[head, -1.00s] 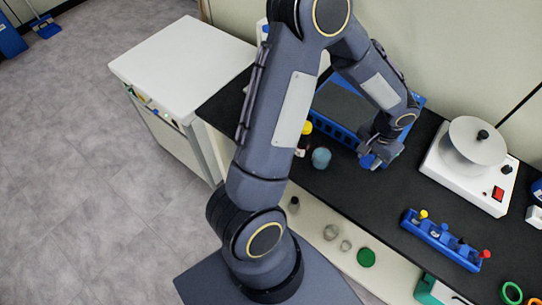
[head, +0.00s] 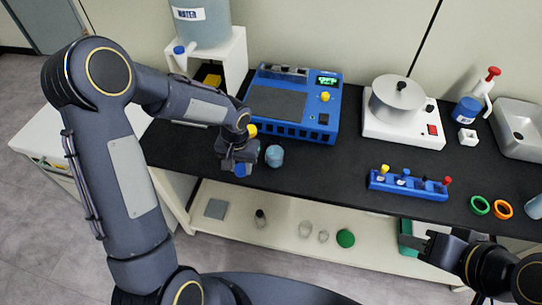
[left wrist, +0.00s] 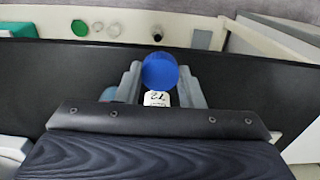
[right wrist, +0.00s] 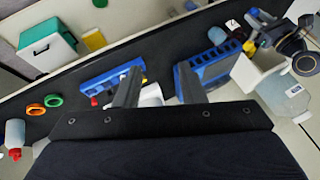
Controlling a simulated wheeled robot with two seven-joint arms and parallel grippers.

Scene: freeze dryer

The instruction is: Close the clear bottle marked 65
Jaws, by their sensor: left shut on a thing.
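In the head view the blue cap (head: 241,171) shows just under the fingers. My right gripper (head: 430,242) is open and empty in front of the bench; its fingers stand apart in the right wrist view (right wrist: 158,92). I cannot make out a mark 65 on any bottle.
A pale blue bottle (head: 274,156) stands close to the right of my left gripper. Behind is a blue machine (head: 330,95). A blue rack (head: 408,186) with coloured caps and a white device (head: 400,128) stand further right. Green (head: 480,205) and orange (head: 503,209) rings lie beyond.

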